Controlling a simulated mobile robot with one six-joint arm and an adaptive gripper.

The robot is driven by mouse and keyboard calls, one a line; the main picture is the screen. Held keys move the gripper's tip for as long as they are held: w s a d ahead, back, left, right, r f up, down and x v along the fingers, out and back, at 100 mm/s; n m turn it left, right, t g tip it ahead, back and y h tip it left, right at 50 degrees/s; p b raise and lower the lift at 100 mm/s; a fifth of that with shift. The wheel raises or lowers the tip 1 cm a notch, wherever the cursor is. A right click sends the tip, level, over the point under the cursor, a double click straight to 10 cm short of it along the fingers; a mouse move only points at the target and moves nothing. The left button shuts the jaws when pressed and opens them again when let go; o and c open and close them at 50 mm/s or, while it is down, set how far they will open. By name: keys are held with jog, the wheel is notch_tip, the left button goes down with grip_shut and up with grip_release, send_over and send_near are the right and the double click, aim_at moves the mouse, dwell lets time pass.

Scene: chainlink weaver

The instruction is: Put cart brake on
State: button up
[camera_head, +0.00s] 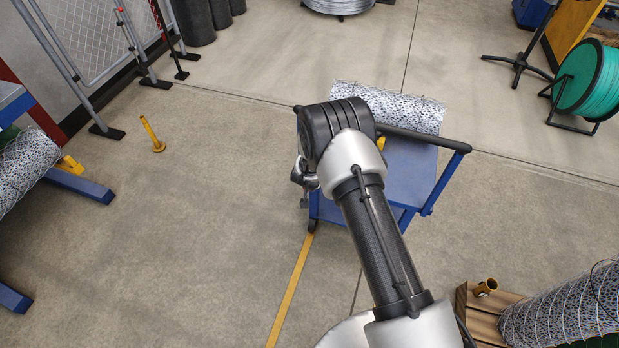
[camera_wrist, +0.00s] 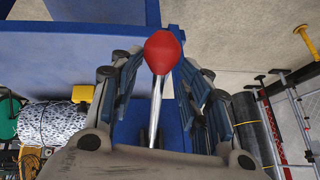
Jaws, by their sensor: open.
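The blue cart (camera_head: 412,172) stands in the middle of the head view, partly hidden by my arm. Its blue frame also fills much of the wrist view (camera_wrist: 90,55). The brake lever shows in the wrist view as a red knob (camera_wrist: 163,52) on a thin metal rod (camera_wrist: 155,112). My gripper (camera_wrist: 160,68) is open, with one finger on each side of the lever. The knob appears between the fingertips; I cannot tell whether either finger touches it. In the head view my gripper is mostly hidden behind my arm at the cart's left side, and the lever is hidden.
A wire mesh roll (camera_head: 388,106) lies on the cart, beside its dark push handle (camera_head: 425,139). A yellow post (camera_head: 152,134) stands on the floor to the left. A pallet (camera_head: 480,318) with another roll is at lower right. Floor left of the cart is clear.

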jog(key=shift+o, duration=0.2)
jog(key=v, duration=1.2)
jog(key=s+d+r+n+y, duration=0.1)
jog(key=s+r, duration=0.2)
jog(key=r, duration=0.6)
jog(key=s+d+r+n+y, duration=0.1)
jog(key=s+r, duration=0.3)
jog(key=r, duration=0.4)
jog(key=s+d+r+n+y, duration=0.1)
jog(key=s+r, duration=0.2)
jog(key=r, duration=0.6)
jog(key=s+d+r+h, duration=0.1)
jog(key=s+d+r, duration=0.1)
jog(key=s, duration=0.6)
jog(key=s+d+r+n+g, duration=0.1)
jog(key=s+d+r, duration=0.2)
jog(key=s, duration=0.5)
jog(key=s+d+r+g+h, duration=0.1)
jog(key=s+d, duration=0.3)
jog(key=s, duration=0.4)
jog(key=shift+d+r+n+h, duration=0.3)
jog(key=shift+d+r+n, duration=0.1)
jog(key=shift+r, duration=0.45)
